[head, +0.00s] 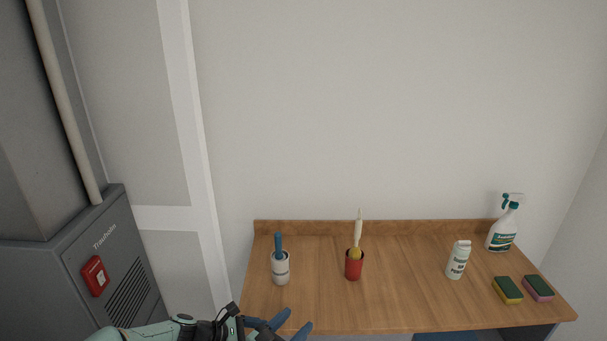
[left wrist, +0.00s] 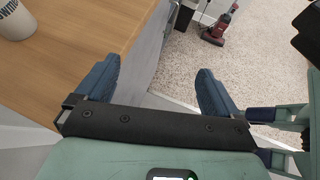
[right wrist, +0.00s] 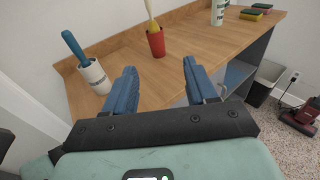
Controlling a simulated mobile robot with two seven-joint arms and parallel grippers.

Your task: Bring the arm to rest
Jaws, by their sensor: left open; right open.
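My left gripper (left wrist: 156,82) shows in the left wrist view, open and empty, over the counter's edge and the floor. Much of both arms is out of view.
The wooden counter (head: 400,300) bears a white cup with a blue-handled tool (head: 281,268), a red cup with a brush (head: 354,267), a white bottle (head: 458,260), a spray bottle (head: 502,237) and two sponges (head: 507,291). A grey cabinet (head: 120,235) stands left. A red vacuum (right wrist: 301,116) stands on carpet.

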